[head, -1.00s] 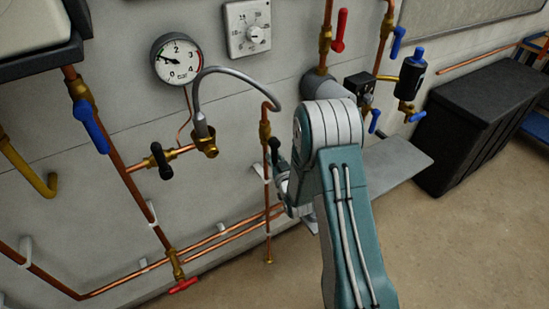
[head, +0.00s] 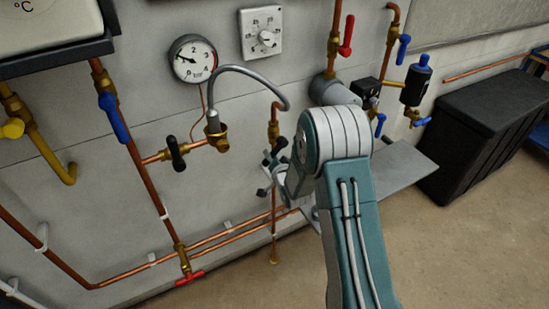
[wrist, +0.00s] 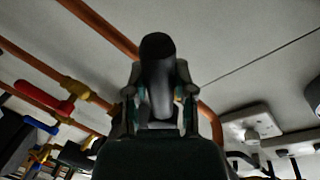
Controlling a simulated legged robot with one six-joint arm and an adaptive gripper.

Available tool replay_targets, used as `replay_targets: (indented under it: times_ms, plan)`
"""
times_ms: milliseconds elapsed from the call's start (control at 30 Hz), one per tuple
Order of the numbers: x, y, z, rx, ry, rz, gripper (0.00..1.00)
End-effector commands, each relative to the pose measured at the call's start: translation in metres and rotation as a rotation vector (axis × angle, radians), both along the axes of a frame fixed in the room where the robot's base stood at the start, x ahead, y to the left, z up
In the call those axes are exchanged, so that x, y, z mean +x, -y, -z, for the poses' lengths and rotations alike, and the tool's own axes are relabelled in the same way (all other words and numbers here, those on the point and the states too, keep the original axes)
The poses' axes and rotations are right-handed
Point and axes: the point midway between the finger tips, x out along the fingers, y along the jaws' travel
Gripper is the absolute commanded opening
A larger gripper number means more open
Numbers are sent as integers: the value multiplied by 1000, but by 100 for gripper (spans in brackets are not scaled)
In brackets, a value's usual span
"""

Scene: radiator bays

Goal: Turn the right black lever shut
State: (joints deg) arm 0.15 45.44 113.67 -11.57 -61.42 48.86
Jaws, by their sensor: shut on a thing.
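The right black lever (wrist: 157,62) shows in the wrist view as a dark, rounded handle between the two fingers of my gripper (wrist: 157,100). The fingers lie on both sides of it. In the head view my gripper (head: 271,170) is at the upright copper pipe below a brass fitting (head: 274,131). There the lever is largely lost among the fingers and wrist, and its exact angle cannot be told. The left black lever (head: 177,153) hangs on a brass valve further left, apart from my gripper.
A grey hose (head: 250,72) arches above my gripper. A pressure gauge (head: 193,58) and a dial box (head: 261,33) are on the wall. Blue (head: 113,117) and red (head: 190,278) handles sit on pipes at left. A black chest (head: 485,128) stands right; floor is clear in front.

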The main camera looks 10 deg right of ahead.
Motion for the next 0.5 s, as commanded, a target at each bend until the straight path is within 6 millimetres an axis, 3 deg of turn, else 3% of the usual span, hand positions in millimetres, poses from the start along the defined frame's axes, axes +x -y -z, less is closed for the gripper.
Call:
replay_targets:
  times_ms: [500]
  plan:
    - [-3,-13,-25,456,-144,2,0]
